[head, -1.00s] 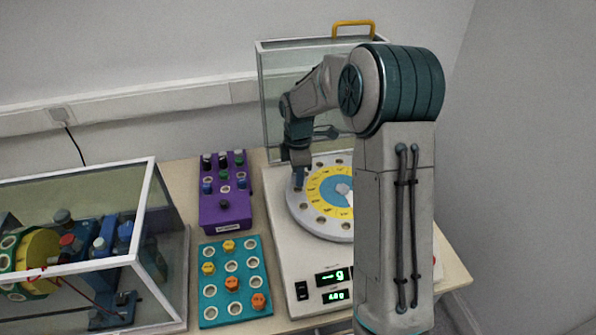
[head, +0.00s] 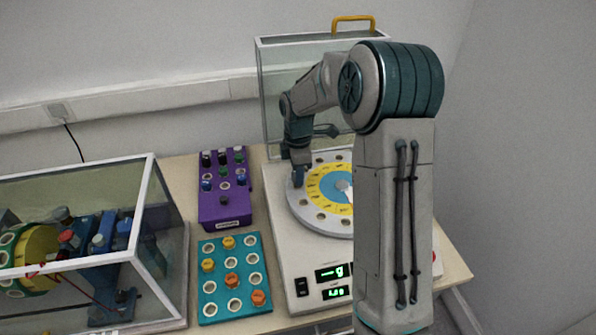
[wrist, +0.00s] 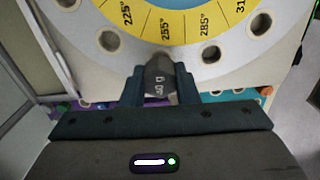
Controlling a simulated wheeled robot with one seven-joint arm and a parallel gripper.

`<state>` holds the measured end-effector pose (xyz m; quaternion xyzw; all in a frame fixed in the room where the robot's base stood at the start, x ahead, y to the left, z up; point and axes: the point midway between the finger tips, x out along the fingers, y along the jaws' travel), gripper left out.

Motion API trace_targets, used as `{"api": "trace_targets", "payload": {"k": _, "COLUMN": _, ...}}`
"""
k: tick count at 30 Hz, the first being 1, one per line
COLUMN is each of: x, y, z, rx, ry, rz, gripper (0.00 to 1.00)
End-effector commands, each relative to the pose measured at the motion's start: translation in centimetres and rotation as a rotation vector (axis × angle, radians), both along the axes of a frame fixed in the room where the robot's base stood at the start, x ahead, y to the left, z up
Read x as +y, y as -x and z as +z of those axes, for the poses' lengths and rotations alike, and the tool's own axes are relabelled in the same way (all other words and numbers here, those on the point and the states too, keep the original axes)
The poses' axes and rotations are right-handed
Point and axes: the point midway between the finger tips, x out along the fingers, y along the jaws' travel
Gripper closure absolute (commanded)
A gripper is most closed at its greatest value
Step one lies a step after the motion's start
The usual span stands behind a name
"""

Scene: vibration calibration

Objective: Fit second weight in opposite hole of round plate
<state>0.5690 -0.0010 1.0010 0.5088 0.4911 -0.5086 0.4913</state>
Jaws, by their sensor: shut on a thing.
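The round plate (head: 334,217) has a ring of holes, a yellow degree scale and a blue centre. It lies on the white balancing machine (head: 283,246). In the wrist view the plate (wrist: 80,27) fills the top, with marks from 225° to 285° facing me. My gripper (head: 298,178) is at the plate's left rim. In the wrist view my gripper (wrist: 160,82) is shut on a dark grey cylindrical weight (wrist: 159,74) with markings on it. The weight is at the rim in line with the 255° mark. I cannot tell how deep it sits, as its lower end is hidden.
A purple rack (head: 225,208) with several weights stands left of the machine. A teal rack (head: 208,308) with yellow and orange pieces is in front of it. A glass case (head: 160,220) is at left, and a raised clear lid (head: 280,95) stands behind the plate.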

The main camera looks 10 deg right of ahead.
Motion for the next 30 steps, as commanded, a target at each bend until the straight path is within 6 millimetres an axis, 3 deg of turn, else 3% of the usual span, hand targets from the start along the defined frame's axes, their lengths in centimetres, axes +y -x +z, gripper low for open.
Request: {"api": "trace_targets", "payload": {"k": 30, "x": 0.0, "y": 0.0, "z": -1.4, "rx": 0.000, "ry": 0.000, "rz": 0.000, "gripper": 0.94}}
